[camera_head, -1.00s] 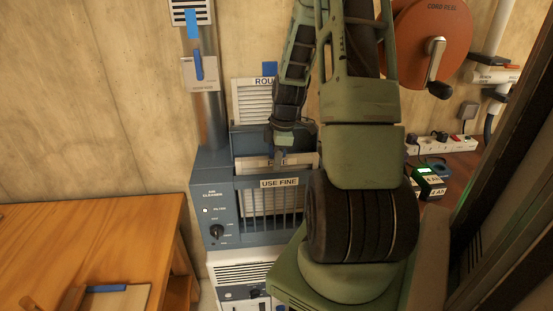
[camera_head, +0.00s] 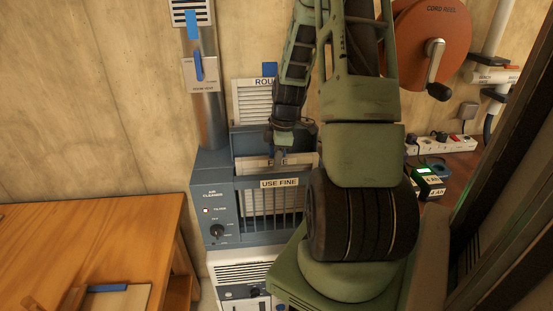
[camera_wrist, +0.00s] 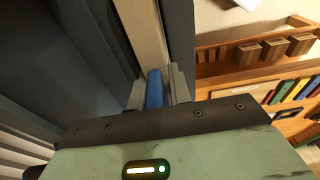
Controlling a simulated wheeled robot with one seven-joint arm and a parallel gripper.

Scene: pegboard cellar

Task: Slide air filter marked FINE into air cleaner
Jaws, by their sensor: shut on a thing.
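The air cleaner (camera_head: 212,185) is a blue-grey box against the wall, with a "USE FINE" label above its front grille. A pale-framed filter (camera_head: 250,164) stands upright in its top slot, its upper edge above the grille. The filter's label is partly hidden by my fingers, so I cannot read the whole word. Pale pleats show behind the grille bars. My gripper (camera_head: 281,152) is over the slot, shut on the filter's blue tab (camera_wrist: 155,88). In the wrist view the cream filter frame (camera_wrist: 145,30) runs between the dark slot walls (camera_wrist: 85,40).
Another filter, marked "ROU…" (camera_head: 252,100), stands behind the cleaner against the wall, its label partly hidden by my arm. A wooden table (camera_head: 90,240) is at left. An orange cord reel (camera_head: 425,45) hangs at upper right. A power strip (camera_head: 455,145) is at right.

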